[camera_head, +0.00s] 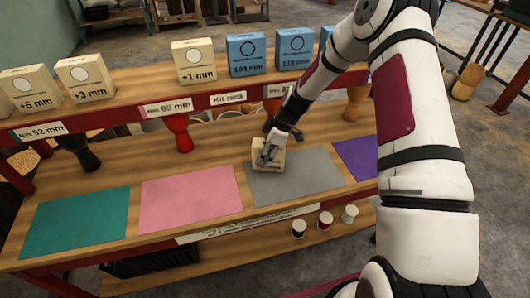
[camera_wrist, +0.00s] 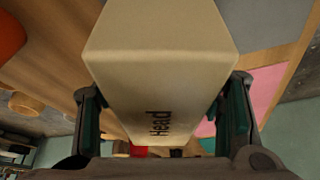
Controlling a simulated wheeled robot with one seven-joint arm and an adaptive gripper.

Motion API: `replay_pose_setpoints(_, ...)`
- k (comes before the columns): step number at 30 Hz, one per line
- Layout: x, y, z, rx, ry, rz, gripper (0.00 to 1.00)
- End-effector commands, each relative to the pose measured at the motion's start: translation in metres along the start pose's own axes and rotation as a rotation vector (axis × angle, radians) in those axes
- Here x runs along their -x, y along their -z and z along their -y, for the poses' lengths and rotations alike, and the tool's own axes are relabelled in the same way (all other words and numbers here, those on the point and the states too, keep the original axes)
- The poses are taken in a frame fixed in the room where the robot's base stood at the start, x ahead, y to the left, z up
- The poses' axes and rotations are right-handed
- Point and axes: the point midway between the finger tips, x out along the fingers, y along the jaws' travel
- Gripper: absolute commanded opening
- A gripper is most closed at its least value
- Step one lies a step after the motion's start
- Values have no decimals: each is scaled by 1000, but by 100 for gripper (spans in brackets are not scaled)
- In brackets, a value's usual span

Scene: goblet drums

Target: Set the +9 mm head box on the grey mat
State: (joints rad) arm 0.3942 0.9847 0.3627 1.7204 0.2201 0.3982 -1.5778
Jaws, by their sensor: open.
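A cream box (camera_head: 270,158) is on the back-left part of the grey mat (camera_head: 310,182). My gripper (camera_head: 268,151) is at the box from behind and above. In the wrist view the cream box (camera_wrist: 158,70) fills the space between the two fingers of my gripper (camera_wrist: 162,115). The word "Head" is printed on its face; a size marking is hidden. The fingers are open, one on each side of the box. I cannot tell whether they touch it.
Teal (camera_head: 75,222), pink (camera_head: 191,196) and purple (camera_head: 358,157) mats lie along the bench. The shelf behind holds cream boxes, such as the +1 mm box (camera_head: 195,62), and blue boxes (camera_head: 246,54). A red goblet drum (camera_head: 180,133) stands behind the pink mat. Spools (camera_head: 325,220) stand below.

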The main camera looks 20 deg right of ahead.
Motion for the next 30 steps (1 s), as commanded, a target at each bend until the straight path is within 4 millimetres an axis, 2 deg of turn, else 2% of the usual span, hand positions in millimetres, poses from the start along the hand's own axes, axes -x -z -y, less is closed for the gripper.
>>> replay_pose_setpoints(5,27,0,-2,-2,-4,-1,61)
replay_pose_setpoints(15,94,-1,-1,-2,-5,0,61)
replay_pose_setpoints(23,119,0,0,-2,-2,3,61)
replay_pose_setpoints(26,134,6,6,-16,-10,23,61)
replay_pose_setpoints(30,173,19,26,-80,-41,84,61)
